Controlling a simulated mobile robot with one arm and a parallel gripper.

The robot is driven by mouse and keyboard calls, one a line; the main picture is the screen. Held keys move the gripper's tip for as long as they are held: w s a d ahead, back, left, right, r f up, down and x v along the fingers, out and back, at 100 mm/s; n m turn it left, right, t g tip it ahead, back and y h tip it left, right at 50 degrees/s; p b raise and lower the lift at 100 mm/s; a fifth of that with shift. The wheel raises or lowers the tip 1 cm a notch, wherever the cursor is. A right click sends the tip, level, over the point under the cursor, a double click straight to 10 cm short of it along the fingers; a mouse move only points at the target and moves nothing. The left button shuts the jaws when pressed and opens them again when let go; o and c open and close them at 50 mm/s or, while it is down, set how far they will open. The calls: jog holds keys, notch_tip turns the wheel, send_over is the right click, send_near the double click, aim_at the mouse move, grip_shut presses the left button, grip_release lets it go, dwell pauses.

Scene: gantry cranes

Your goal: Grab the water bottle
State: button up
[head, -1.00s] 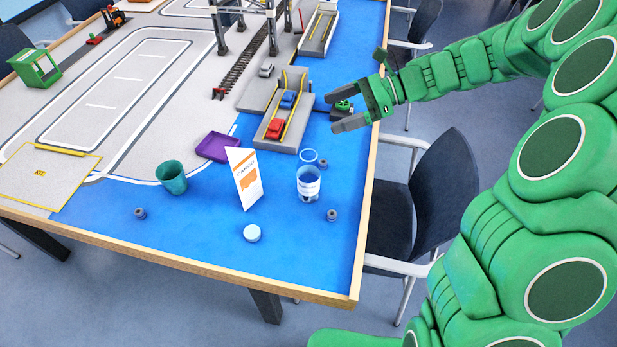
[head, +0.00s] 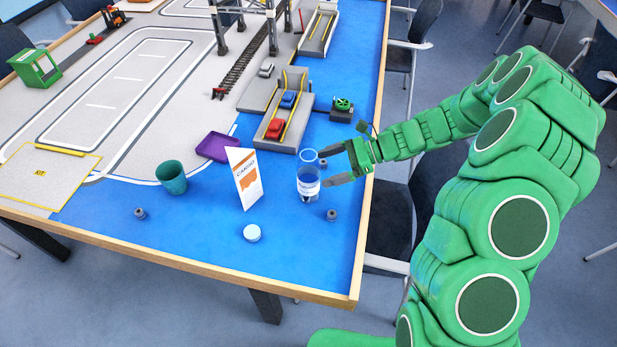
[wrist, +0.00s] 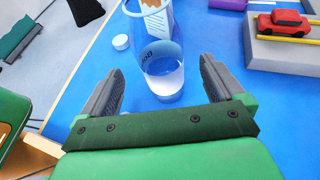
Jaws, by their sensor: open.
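The water bottle (head: 308,184) is a clear cylinder with a white label, standing upright on the blue tabletop (head: 290,230) near its right edge. A blue ring shows at its top. My gripper (head: 326,168) is open, with its two grey fingers pointing left at the bottle. In the wrist view the bottle (wrist: 162,72) stands ahead of and between the fingers of my gripper (wrist: 160,85), slightly past their tips. I cannot tell whether either finger touches it.
A white cargo card (head: 244,178), teal cup (head: 171,178), purple tray (head: 217,147) and round white lid (head: 252,233) are to the left. A small grey peg (head: 331,215) is close to the bottle. A ramp with a red car (head: 275,128) stands behind.

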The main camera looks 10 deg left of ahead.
aim_at(309, 167)
jog(key=shift+f+x, duration=0.2)
jog(key=shift+x, duration=3.05)
jog(key=shift+d, duration=0.1)
jog(key=shift+c, duration=0.3)
jog(key=c, duration=1.1)
jog(key=shift+c, duration=0.2)
jog(key=shift+r, duration=0.3)
jog(key=shift+r, duration=1.4)
jog(key=s+d+r, duration=0.6)
jog(key=s+r, duration=0.3)
jog(key=s, duration=0.3)
jog(key=shift+d+r, duration=0.25)
jog(key=shift+r, duration=0.05)
